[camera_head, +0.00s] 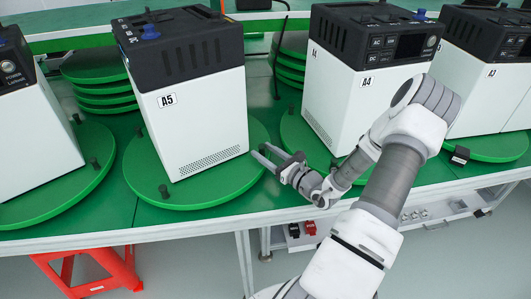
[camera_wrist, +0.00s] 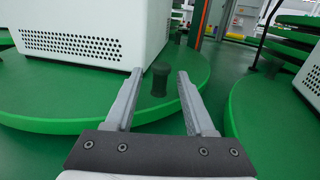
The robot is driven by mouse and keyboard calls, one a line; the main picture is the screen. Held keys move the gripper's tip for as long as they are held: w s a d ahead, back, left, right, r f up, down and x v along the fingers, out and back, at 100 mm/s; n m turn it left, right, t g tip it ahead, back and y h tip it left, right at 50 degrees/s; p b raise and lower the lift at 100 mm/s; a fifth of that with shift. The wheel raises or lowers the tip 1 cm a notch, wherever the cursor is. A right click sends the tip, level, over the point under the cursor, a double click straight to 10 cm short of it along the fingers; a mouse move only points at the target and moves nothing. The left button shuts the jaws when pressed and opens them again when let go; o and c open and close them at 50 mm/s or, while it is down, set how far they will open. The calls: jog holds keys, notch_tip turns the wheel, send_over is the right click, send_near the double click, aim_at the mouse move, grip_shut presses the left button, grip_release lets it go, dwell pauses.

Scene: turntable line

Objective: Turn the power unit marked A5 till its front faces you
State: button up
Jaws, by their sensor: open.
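The power unit marked A5 (camera_head: 197,112) is a white box with a black top and a blue knob. It stands on a round green turntable (camera_head: 215,191), and a plain side with a vent grille and the A5 label is toward me. Its lower corner also shows in the wrist view (camera_wrist: 90,28). My gripper (camera_head: 264,154) is at the turntable's right edge. In the wrist view my gripper (camera_wrist: 157,75) is open, with a dark peg (camera_wrist: 160,79) of the turntable between its fingers. I cannot tell whether either finger touches the peg.
The unit marked A4 (camera_head: 333,99) stands on its own turntable (camera_head: 297,138) close to the right. Another unit (camera_head: 35,140) on a turntable (camera_head: 70,190) is to the left. Stacked green discs (camera_head: 100,80) lie behind. A red stool (camera_head: 88,270) stands below the table.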

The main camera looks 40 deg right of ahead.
grip_shut()
dwell(1.4)
